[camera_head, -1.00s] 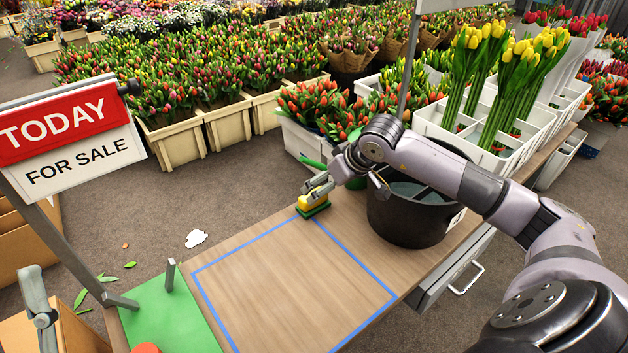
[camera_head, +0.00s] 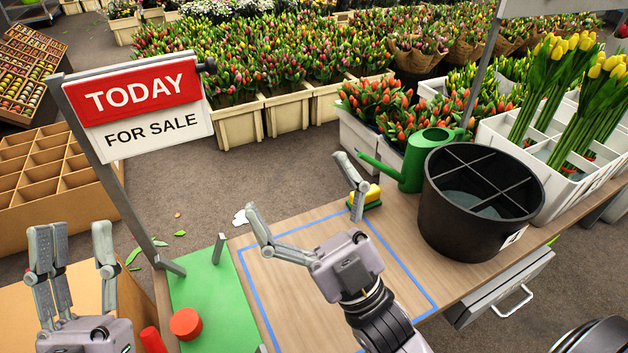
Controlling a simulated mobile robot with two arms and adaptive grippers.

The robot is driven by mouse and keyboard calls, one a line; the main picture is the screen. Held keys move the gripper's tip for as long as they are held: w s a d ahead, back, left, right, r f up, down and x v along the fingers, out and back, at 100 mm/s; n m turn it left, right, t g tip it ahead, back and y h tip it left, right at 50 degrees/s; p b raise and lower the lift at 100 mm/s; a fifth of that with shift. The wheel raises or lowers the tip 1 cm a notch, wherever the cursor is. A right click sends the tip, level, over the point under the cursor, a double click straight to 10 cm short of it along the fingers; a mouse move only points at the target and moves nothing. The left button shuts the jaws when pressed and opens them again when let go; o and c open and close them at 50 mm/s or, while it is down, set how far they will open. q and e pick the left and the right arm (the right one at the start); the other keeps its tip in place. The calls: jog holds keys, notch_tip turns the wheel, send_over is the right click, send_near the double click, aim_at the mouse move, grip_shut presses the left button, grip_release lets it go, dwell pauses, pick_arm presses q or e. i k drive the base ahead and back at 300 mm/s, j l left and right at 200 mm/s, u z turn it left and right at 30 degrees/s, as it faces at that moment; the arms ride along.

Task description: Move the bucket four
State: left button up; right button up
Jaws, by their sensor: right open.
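The bucket (camera_head: 462,218) is black and round, with dividers inside and some water at the bottom. It stands upright on the wooden table, right of the blue-taped square. A small white label on its lower right side is too small to read. My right gripper (camera_head: 298,188) is open and empty above the taped square, left of the bucket and apart from it. My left gripper (camera_head: 75,235) is open and empty at the lower left, far from the bucket.
The blue-taped square (camera_head: 300,285) is bare wood. A yellow and green sponge (camera_head: 372,197) lies at its back corner. A green watering can (camera_head: 415,160) stands between sponge and bucket. White crates (camera_head: 575,190) with tulips stand behind the bucket. A sign (camera_head: 150,105) stands left.

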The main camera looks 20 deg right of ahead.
aim_at(477, 200)
jog(key=k, duration=1)
